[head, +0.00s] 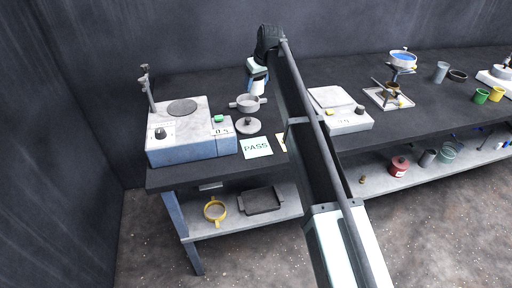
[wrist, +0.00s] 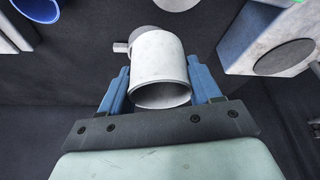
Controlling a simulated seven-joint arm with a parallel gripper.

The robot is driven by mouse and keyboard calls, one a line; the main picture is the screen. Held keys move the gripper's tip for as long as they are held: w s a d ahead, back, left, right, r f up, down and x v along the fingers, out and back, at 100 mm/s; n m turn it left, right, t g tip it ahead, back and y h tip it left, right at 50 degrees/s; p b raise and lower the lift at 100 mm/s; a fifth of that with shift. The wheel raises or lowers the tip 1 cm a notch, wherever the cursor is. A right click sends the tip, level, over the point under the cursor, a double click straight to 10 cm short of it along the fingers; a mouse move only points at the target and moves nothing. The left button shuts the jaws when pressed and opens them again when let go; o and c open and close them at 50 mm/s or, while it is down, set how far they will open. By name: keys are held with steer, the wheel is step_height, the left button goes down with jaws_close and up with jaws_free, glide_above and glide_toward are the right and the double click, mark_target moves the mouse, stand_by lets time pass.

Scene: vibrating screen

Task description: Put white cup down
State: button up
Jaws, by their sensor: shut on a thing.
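The white cup (wrist: 160,62) is between the two blue fingers of my gripper (wrist: 159,76) in the wrist view. The fingers are shut on its sides, and its round rim faces the wrist camera. The cup is small and partly hidden by the fingers there. I cannot tell whether its base touches the table.
The vibrating machine (head: 190,143) stands at left. A grey lid (head: 248,126) and the PASS card (head: 257,147) lie in front of the pot. A white scale (head: 339,108) stands right of my arm. My arm hides part of the tabletop. Bare table shows behind the machine.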

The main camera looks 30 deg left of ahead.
steer(key=s+d+f+m, duration=0.1)
steer(key=s+d+f, duration=0.1)
steer(key=s+d, duration=0.35)
steer(key=s+d+f+m, duration=0.1)
steer(key=s+d+f, duration=0.1)
steer(key=s, duration=0.6)
steer(key=shift+m+t+h, duration=0.4)
steer(key=shift+m+t, duration=0.2)
steer(key=shift+m, duration=0.3)
steer(key=shift+w+f, duration=0.2)
steer(key=shift+f, duration=4.6)
steer(key=shift+f, duration=0.15)
steer(key=o, duration=1)
steer(key=shift+o, duration=0.2)
steer(key=v, duration=1.2)
